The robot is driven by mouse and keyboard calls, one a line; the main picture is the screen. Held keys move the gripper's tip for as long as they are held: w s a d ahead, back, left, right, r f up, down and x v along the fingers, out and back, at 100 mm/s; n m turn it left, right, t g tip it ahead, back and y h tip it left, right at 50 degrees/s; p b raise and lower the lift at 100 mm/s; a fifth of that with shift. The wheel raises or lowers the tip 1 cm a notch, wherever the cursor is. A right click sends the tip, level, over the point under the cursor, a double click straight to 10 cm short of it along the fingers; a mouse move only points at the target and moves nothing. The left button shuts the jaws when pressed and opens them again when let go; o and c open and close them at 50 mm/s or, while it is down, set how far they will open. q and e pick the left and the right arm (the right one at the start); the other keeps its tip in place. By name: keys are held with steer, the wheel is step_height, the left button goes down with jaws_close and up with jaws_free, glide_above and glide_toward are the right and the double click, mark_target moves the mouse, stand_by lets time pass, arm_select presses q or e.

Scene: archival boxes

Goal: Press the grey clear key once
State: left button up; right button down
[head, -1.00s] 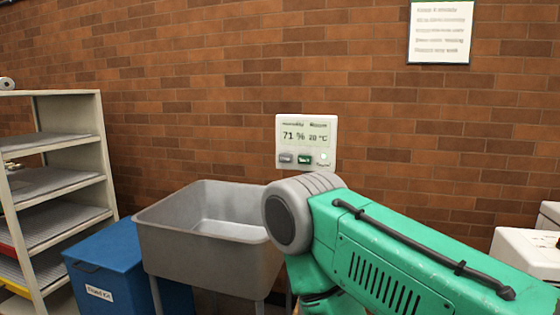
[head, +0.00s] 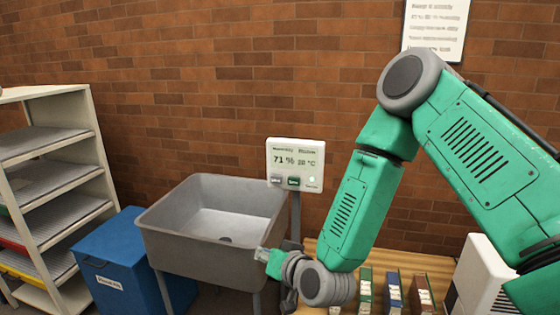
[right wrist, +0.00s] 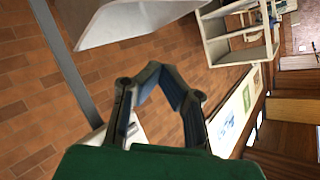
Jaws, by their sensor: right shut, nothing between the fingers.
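The white wall display (head: 296,160) reads 71 % and what looks like 20 °C. Along its lower edge are a grey key (head: 276,180), a green key (head: 293,182) and a small round light. The grey key is at the left, and its label is too small to read. My right gripper (head: 262,254) is shut and empty, pointing left, below the display and in front of the sink's right side, apart from the keys. Its fingers also show in the right wrist view (right wrist: 153,72), with the display not recognisable there. My left gripper is not in view.
A grey sink (head: 165,235) stands left of my gripper. A blue bin (head: 115,262) and a shelf rack (head: 85,150) are farther left. A wooden table (head: 378,262) with several binders lies under my right forearm. A paper notice (head: 435,28) hangs upper right.

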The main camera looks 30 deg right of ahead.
mark_target(276, 179)
steer(key=w+r+m+t+h+p, duration=0.1)
steer(key=w+r+m+t+p, duration=0.15)
steer(key=r, duration=0.85)
steer(key=shift+n, duration=0.25)
steer(key=w+d, duration=0.2)
steer(key=d, duration=0.1)
steer(key=w+d, duration=0.2)
steer(key=d, duration=0.1)
steer(key=w+d, duration=0.2)
steer(key=d, duration=0.1)
steer(key=shift+w+d+f, duration=0.2)
steer(key=shift+w+f, duration=0.05)
steer(key=shift+w, duration=0.05)
steer(key=shift+a+r, duration=0.15)
steer(key=shift+a, duration=0.5)
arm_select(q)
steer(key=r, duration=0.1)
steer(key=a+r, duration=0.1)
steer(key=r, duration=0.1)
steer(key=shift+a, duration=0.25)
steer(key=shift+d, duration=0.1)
arm_select(e)
steer(key=shift+d, duration=0.2)
